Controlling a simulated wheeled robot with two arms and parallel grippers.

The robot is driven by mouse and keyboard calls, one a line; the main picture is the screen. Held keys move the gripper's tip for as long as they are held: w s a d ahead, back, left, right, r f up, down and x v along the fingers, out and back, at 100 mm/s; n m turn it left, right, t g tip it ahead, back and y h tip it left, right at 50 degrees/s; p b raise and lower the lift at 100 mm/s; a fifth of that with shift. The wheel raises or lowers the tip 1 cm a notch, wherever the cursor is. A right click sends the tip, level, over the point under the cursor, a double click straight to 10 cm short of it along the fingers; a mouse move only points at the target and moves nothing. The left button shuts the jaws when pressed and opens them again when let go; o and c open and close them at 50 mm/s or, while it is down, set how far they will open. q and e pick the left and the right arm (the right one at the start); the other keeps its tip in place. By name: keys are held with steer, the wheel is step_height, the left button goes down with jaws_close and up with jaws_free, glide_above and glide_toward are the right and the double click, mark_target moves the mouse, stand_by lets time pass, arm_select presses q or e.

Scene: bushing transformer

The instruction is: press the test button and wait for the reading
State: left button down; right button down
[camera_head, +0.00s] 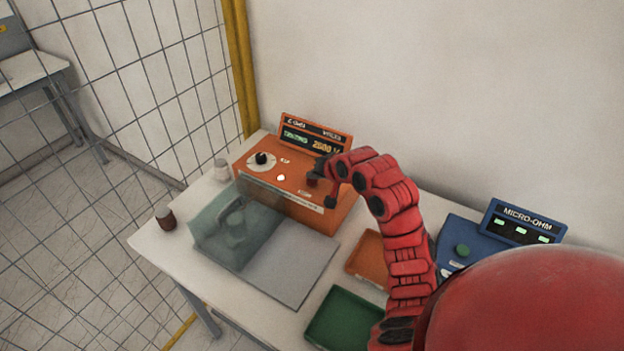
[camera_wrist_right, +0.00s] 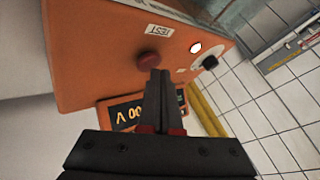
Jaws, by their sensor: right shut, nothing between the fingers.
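The orange tester (camera_head: 290,195) stands on the table, its tilted display (camera_head: 315,137) lit with green text that looks like TESTING and an amber number near 2500 V. Its red test button (camera_wrist_right: 149,60) shows in the right wrist view beside a TEST label (camera_wrist_right: 157,30). My right gripper (camera_wrist_right: 160,74) is shut and empty, its fingertips at the button's edge. I cannot tell whether they touch or press it. A lit white lamp (camera_wrist_right: 196,48) and a black knob (camera_wrist_right: 210,62) are on the same panel. My left gripper is not in view.
A grey plate with a clear cover (camera_head: 290,265) lies in front of the tester. An orange tray (camera_head: 368,258), a green tray (camera_head: 345,320) and a blue micro-ohm meter (camera_head: 500,240) are to the right. A brown-red piece (camera_head: 166,218) stands at the left table edge, near a mesh fence.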

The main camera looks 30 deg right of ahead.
mark_target(314, 183)
steer(key=shift+r, duration=0.4)
steer(key=shift+r, duration=0.1)
steer(key=shift+r+p, duration=1.4)
steer(key=shift+r, duration=1.05)
